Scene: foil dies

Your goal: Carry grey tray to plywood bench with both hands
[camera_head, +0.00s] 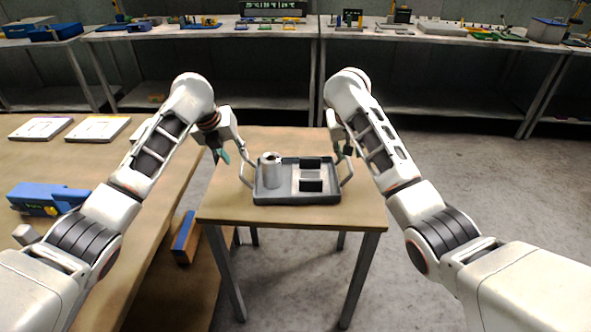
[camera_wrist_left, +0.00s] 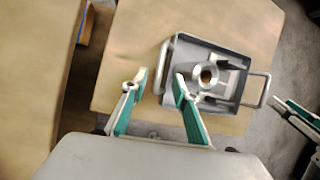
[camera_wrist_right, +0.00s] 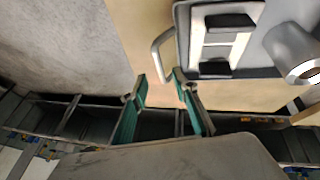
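The grey tray (camera_head: 298,199) sits on a small wood-topped table (camera_head: 290,217), with a looped handle at each end. It holds a metal cylinder (camera_head: 270,172) with a hole in its top and a pale block with black parts (camera_head: 310,175). My left gripper (camera_head: 222,157) is open above and left of the left handle (camera_wrist_left: 163,70); its green-lined fingers (camera_wrist_left: 157,77) show apart. My right gripper (camera_wrist_right: 160,75) is open by the right handle (camera_wrist_right: 156,52), which appears between its fingertips. Contact there is unclear. Both grippers are empty.
A larger wood-topped bench (camera_head: 60,165) stands at the left, with white panels (camera_head: 98,128) and a blue object (camera_head: 45,198) on it. Cluttered grey benches (camera_head: 215,32) line the back. Grey floor (camera_head: 470,190) is clear at the right.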

